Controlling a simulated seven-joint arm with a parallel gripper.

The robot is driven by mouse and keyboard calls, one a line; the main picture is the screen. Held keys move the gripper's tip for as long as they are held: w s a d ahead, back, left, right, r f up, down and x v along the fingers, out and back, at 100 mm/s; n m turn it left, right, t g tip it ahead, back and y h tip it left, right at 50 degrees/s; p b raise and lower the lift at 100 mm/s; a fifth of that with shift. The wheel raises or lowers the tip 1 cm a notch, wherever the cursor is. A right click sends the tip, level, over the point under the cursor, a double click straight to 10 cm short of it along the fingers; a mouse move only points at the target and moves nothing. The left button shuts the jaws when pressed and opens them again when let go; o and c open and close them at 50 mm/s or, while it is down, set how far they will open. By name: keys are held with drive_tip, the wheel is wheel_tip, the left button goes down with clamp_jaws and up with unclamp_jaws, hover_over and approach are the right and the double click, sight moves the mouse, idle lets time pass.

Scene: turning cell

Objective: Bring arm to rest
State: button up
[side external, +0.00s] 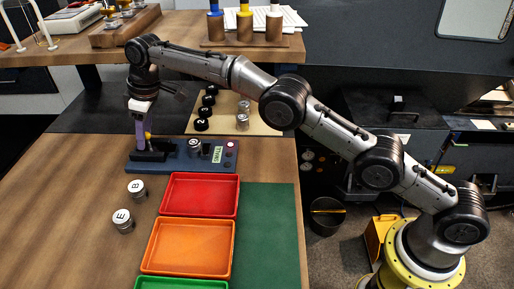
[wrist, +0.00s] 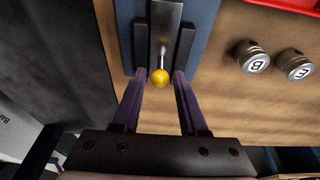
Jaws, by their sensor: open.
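My gripper (side external: 142,132) points down at the left end of a blue fixture (side external: 180,164) on the wooden bench. Its two purple fingers are apart in the wrist view (wrist: 158,88), with a yellow ball knob (wrist: 160,77) between their tips. The knob sits on a metal lever that runs between two dark blocks of the fixture. In the wrist view there are gaps between knob and fingers; contact is not visible. The knob shows partly beside a finger in the side view (side external: 148,135). A metal cylinder (side external: 194,149) stands on the fixture.
Several black and metal pieces stand on a board (side external: 262,125) behind. A green mat (side external: 270,230) is clear.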

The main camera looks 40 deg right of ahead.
drive_tip(key=shift+t, duration=0.4)
drive_tip(key=v, duration=0.4)
drive_tip(key=shift+w+d+r, duration=0.1)
drive_tip(key=shift+w+d, duration=0.05)
drive_tip(key=shift+w, duration=0.25)
drive_tip(key=s+d+r+m, duration=0.3)
drive_tip(key=s+d+r, duration=0.5)
drive_tip(key=d+r, duration=0.4)
drive_tip(key=s+d+r+m+t+h, duration=0.15)
drive_tip(key=s+d+r, duration=0.25)
drive_tip(key=s+d, duration=0.7)
drive_tip(key=s+d+f+m, duration=0.1)
drive_tip(key=s+d+f, duration=0.1)
drive_tip(key=s, duration=0.6)
drive_tip(key=s+d+f+m, duration=0.2)
drive_tip(key=s+f, duration=0.3)
drive_tip(key=s, duration=0.4)
drive_tip(key=s+d+f+m+t, duration=0.1)
drive_tip(key=s+f, duration=0.3)
drive_tip(key=s, duration=0.5)
drive_tip(key=shift+d, duration=0.5)
